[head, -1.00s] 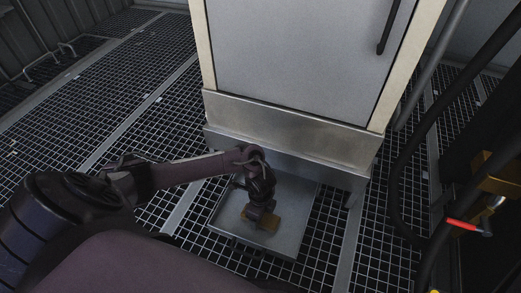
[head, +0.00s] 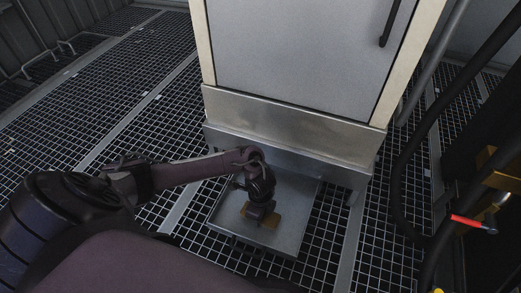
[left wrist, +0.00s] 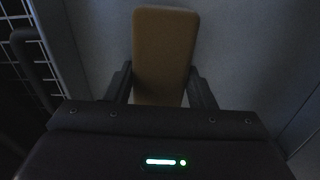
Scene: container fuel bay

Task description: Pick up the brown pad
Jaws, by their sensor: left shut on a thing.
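The brown pad (head: 271,220) lies in the grey metal tray (head: 297,222) on the floor in front of the cabinet. In the left wrist view the pad (left wrist: 164,50) is a long tan-brown block with rounded corners. My left gripper (head: 260,216) reaches down into the tray. Its two fingers (left wrist: 161,88) sit against both long sides of the pad near its close end, shut on it. I cannot tell whether the pad is lifted off the tray bottom. My right gripper is in neither view.
A grey cabinet (head: 300,50) with a dark handle stands on a metal base (head: 290,128) just behind the tray. Open grating (head: 110,105) covers the floor. Dark hoses and a red-handled valve (head: 466,221) are at the right.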

